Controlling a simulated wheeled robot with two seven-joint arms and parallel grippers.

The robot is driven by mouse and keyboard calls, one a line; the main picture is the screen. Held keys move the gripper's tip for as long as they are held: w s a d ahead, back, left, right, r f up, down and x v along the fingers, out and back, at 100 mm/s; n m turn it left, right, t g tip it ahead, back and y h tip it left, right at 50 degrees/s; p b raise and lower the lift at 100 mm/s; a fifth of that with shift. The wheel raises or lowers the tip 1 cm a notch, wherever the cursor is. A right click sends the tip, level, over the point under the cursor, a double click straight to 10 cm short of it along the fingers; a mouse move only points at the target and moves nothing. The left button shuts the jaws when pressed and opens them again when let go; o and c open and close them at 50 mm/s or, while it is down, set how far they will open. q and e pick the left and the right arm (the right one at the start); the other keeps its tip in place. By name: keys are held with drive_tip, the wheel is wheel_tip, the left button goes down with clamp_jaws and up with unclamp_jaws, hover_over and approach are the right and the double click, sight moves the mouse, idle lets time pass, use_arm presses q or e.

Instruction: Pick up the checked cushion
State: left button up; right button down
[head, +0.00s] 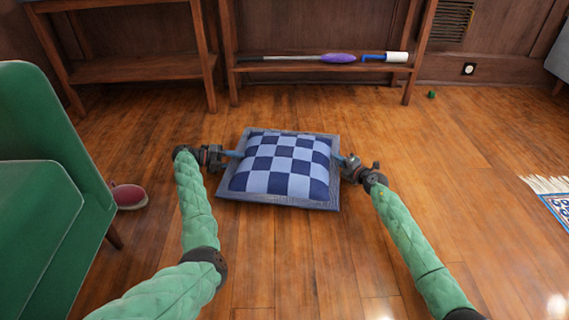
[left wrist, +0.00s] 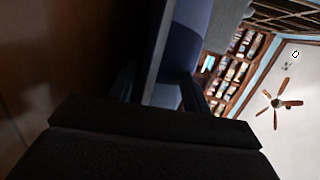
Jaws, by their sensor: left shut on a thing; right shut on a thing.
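The checked cushion (head: 281,164) has light and dark blue squares and a grey-blue border. It shows in the middle of the head view, over the wood floor; I cannot tell whether it touches the floor. My left gripper (head: 233,154) is shut on its left edge. My right gripper (head: 341,160) is shut on its right edge. In the left wrist view, a blue part of the cushion (left wrist: 185,55) fills the upper middle, with the dark gripper body (left wrist: 155,135) below it. The fingertips are partly hidden.
A green armchair (head: 45,200) stands at the left with a red shoe-like thing (head: 129,196) beside it. A small green object (head: 431,94) and a fringed rug (head: 556,199) are at right. Floor between is clear.

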use_arm(q)
drive_tip(key=shift+r, duration=0.15)
use_arm(e)
drive_tip(key=shift+r, duration=0.1)
